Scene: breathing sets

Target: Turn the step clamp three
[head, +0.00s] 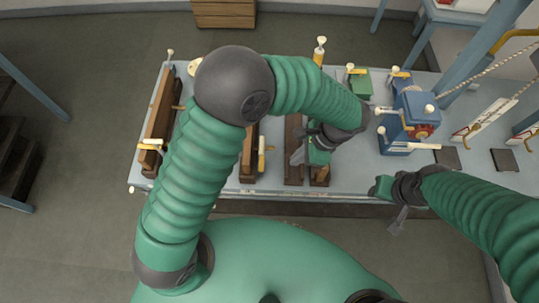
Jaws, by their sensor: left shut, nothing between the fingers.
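Several clamp-like fixtures with dark brown wooden bodies and yellow or cream handles stand on the pale blue bench (222,178). One is a long brown fixture (160,110) at the left end, with a yellow handle (150,145). Another brown fixture (248,155) with a yellow handle (262,158) stands near the middle. I cannot tell which is step clamp three. My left gripper (298,157) is shut and empty, over a brown fixture (293,135) right of the middle; contact is unclear. My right gripper (398,221) hangs off the bench's front edge; its finger gap is unclear.
A blue machine (404,110) with a red part and cream knobs stands on the bench's right. A green block (360,82) with a yellow handle is behind my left gripper. A wooden crate (224,13) stands at the back.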

